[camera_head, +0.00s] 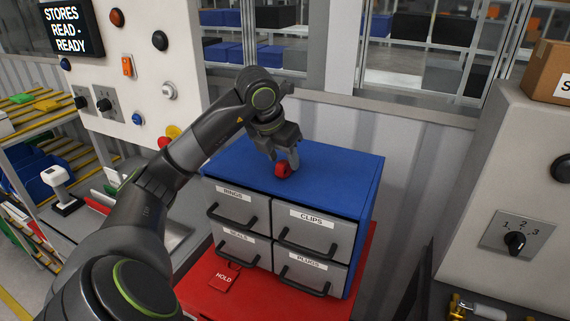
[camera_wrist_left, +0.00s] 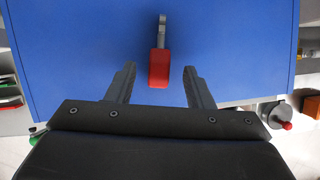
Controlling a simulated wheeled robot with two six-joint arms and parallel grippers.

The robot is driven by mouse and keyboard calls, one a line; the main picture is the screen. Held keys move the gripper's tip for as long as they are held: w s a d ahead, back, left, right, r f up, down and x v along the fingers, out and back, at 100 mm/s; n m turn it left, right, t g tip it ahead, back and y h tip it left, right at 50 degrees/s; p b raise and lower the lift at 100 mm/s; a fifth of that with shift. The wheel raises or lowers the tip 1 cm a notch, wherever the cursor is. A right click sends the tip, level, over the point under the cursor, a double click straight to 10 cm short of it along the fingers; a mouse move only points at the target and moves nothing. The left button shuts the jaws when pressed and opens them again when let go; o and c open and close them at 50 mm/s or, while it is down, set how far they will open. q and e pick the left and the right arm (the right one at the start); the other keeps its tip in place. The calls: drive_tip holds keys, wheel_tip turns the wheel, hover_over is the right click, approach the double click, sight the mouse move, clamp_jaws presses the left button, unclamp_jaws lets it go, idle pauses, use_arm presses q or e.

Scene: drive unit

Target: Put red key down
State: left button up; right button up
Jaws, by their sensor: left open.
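The red key (camera_head: 283,170) lies on top of the blue drawer cabinet (camera_head: 345,165). In the left wrist view the red key (camera_wrist_left: 159,68) shows a red grip and a grey shaft pointing away from my gripper. My left gripper (camera_head: 286,160) is just above the cabinet top at the key. In the left wrist view its two fingers (camera_wrist_left: 159,75) are apart, one on each side of the red grip with clear gaps. The key appears to rest on the blue surface. My right gripper is not in view.
The cabinet has drawers labelled RINGS, CLIPS, SEALS and PLUGS, all shut, and stands on a red base (camera_head: 215,290) marked HOLD. A control panel (camera_head: 130,70) is behind my left arm. A rotary switch (camera_head: 515,242) is at right. The cabinet top is otherwise clear.

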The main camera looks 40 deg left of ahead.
sight(284, 161)
use_arm(q)
drive_tip(key=shift+p+x, duration=0.55)
drive_tip(key=shift+x, duration=1.05)
drive_tip(key=shift+r, duration=0.1)
clamp_jaws()
drive_tip(key=shift+w, duration=0.1)
